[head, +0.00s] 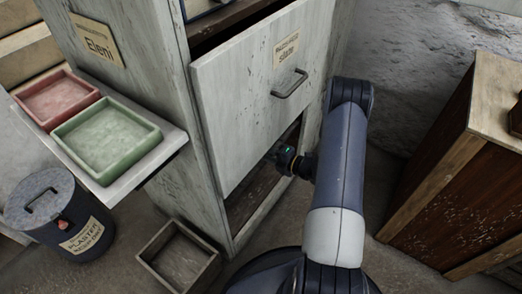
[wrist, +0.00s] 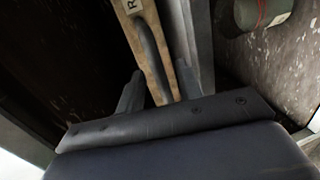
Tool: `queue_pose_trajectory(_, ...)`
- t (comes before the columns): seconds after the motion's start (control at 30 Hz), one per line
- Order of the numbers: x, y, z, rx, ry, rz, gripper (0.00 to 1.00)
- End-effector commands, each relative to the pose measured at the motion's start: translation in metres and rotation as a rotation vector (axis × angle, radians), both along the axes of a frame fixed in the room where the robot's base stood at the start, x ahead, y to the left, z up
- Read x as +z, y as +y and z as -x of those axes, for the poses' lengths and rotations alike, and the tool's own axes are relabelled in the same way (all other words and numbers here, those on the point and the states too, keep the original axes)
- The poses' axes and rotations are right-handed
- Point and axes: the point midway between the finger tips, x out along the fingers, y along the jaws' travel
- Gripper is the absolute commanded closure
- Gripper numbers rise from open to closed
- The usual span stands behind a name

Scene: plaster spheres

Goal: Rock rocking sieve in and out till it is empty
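In the wrist view a pale wooden bar (wrist: 136,30) carries a dark curved handle (wrist: 148,48) and a partly cut-off label starting with "R". It may be the sieve's front; its mesh and contents are not visible. My gripper (wrist: 160,80) has its two fingers spread, one on each side of the bar and handle, with no clear contact on the handle. In the head view my gripper (head: 280,156) is low beside the tall grey cabinet's pale front panel (head: 248,110), by the dark opening under it. No sieve can be made out in the head view.
A metal handle (head: 290,84) sticks out of the panel. A green tray (head: 108,172) and a red tray (head: 58,90) stand on a shelf at left. A plaster bin (head: 40,215) and an open wooden box (head: 150,262) are on the floor. A wooden cabinet (head: 440,190) stands at right.

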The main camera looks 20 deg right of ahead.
Motion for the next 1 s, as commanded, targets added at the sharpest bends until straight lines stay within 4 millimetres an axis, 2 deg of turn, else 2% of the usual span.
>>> queue_pose_trajectory(0.2,0.011,-0.028,0.033,-0.005,0.001,-0.001,0.66)
queue_pose_trajectory(0.4,0.015,-0.041,0.051,-0.002,-0.002,0.000,0.66)
queue_pose_trajectory(1.0,0.016,-0.043,0.055,0.001,-0.001,0.000,0.66)
